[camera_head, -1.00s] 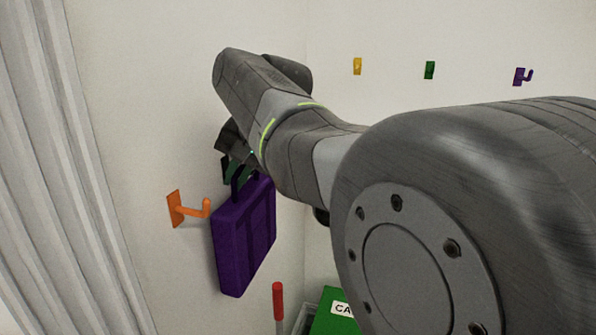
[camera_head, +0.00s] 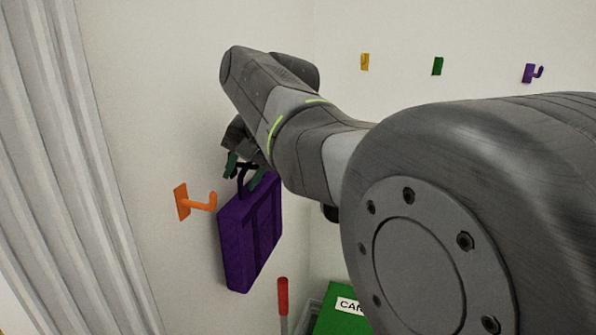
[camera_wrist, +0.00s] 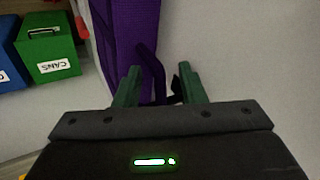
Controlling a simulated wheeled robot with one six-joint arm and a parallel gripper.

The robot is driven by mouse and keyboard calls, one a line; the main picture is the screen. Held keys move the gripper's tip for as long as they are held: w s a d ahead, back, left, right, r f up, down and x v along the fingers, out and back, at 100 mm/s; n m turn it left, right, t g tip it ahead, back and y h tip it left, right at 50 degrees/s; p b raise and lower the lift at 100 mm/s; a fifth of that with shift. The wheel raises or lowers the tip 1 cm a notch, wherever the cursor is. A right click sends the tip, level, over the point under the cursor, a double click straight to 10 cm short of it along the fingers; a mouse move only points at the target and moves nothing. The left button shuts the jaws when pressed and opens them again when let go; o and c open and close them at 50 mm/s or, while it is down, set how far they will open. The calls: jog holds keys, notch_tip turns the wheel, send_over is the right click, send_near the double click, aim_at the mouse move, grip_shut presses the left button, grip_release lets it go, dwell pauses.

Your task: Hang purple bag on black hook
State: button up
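The purple bag (camera_head: 250,232) hangs upright against the left wall, just right of the orange hook. Its handle (camera_head: 242,184) rises between my green fingertips. The black hook (camera_head: 246,166) shows only in part between the fingers, at the top of the handle; the handle appears to be over it, but the contact is partly hidden. My gripper (camera_head: 244,174) is open around the handle and hook. In the wrist view my gripper (camera_wrist: 159,75) has its fingers spread apart, with the purple handle (camera_wrist: 152,68) and a bit of black hook (camera_wrist: 175,90) between them.
An orange hook (camera_head: 195,202) sticks out close left of the bag. Yellow (camera_head: 365,62), green (camera_head: 437,66) and purple (camera_head: 531,73) hooks are on the other wall. A green cans bin (camera_head: 335,320) and a red-topped handle (camera_head: 283,297) are below. A grey curtain (camera_head: 70,170) hangs left.

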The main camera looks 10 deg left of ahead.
jog(key=b+v, duration=0.1)
jog(key=v, duration=1.2)
jog(key=shift+d+r, duration=0.2)
jog(key=shift+r, duration=0.15)
jog(key=p+x, duration=0.1)
jog(key=x, duration=1.3)
jog(key=shift+r, duration=0.1)
jog(key=shift+d+r+p, duration=0.1)
jog(key=shift+r+p, duration=0.2)
jog(key=shift+r, duration=0.15)
jog(key=shift+s+d+r, duration=0.1)
jog(key=shift+r, duration=0.05)
